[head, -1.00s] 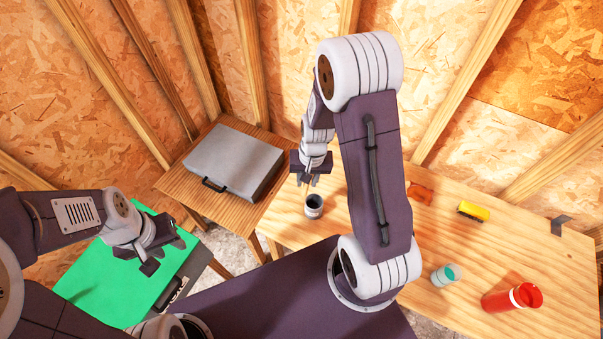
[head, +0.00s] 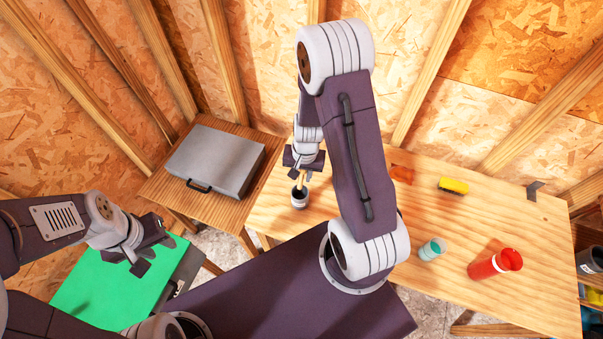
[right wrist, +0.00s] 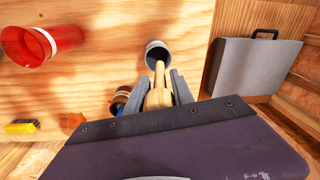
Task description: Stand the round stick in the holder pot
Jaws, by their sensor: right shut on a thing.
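My right gripper (head: 302,172) is shut on the round stick (right wrist: 159,78), a pale wooden rod that also shows in the head view (head: 301,182). The stick points down at the holder pot (head: 299,203), a small grey pot on the wooden bench. In the right wrist view the stick's far end overlaps the mouth of the pot (right wrist: 153,47). I cannot tell how deep the tip is. The pot stands upright. My left gripper (head: 153,256) is open and empty above the green surface, far from the pot.
The bench (head: 400,290) also bears a red container (head: 490,265), a teal-topped cup (head: 431,249), a yellow brush (head: 453,186) and an orange item (head: 402,174). Another dark cup (right wrist: 121,98) shows beside my right gripper. A grey case (head: 215,160) lies on the table at left.

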